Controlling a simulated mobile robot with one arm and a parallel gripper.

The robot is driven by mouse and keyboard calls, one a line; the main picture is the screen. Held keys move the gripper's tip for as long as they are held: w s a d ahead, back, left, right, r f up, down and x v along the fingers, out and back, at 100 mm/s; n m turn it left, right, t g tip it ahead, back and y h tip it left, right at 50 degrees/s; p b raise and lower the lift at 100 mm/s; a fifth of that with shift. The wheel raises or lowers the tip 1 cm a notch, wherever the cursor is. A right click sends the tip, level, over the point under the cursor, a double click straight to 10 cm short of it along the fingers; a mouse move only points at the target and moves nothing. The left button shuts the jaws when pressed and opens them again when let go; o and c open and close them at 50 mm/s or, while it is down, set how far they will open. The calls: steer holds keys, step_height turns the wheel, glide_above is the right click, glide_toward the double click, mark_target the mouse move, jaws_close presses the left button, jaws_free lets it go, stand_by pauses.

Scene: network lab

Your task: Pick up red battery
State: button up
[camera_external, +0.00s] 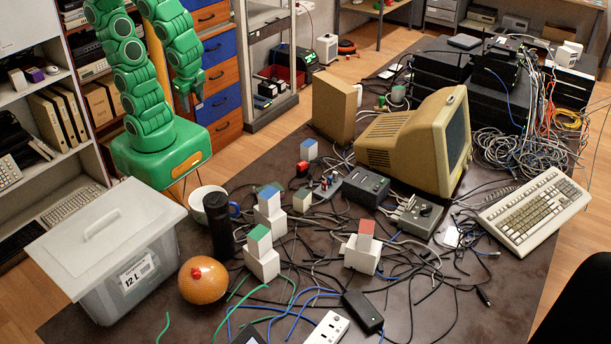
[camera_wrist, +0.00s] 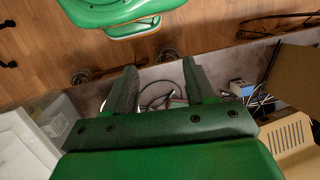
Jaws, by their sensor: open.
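My gripper (camera_external: 188,90) hangs high at the back left in the external view, beyond the table's far edge and away from the blocks. In the wrist view its two dark fingers (camera_wrist: 160,84) are spread with nothing held between them. No object can be clearly told as a red battery. A red-topped cube (camera_external: 365,232) sits on white blocks in the middle of the table. Neither can be made out in the wrist view.
Blue-topped (camera_external: 268,197) and green-topped (camera_external: 259,239) cubes sit on white blocks. Loose cables cover much of the table. A beige monitor (camera_external: 412,140) stands right.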

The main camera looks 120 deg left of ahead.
steer(key=w+a+f+m+g+y, duration=0.1)
steer(key=w+a+f+m+y, duration=0.25)
steer(key=w+a+y, duration=0.55)
steer(key=m+t+y, duration=0.3)
steer(key=m, duration=0.7)
glide_above(298, 167)
steer(key=s+d, duration=0.4)
step_height(298, 167, down, 12)
steer(key=w+f+m+t, duration=0.1)
steer(key=f+m, duration=0.1)
steer(key=f, duration=0.1)
steer(key=w+d+f+m+t, duration=0.1)
steer(key=f+m, duration=0.1)
steer(key=f, duration=0.1)
steer(key=w+f+m, duration=0.1)
steer(key=f+m, duration=0.1)
steer(key=f, duration=0.1)
steer(key=shift+w+d+f+t+h, duration=0.2)
steer(key=shift+f+t+h, duration=0.1)
steer(key=shift+f+t, duration=0.1)
steer(key=shift+x, duration=3.9)
jaws_close()
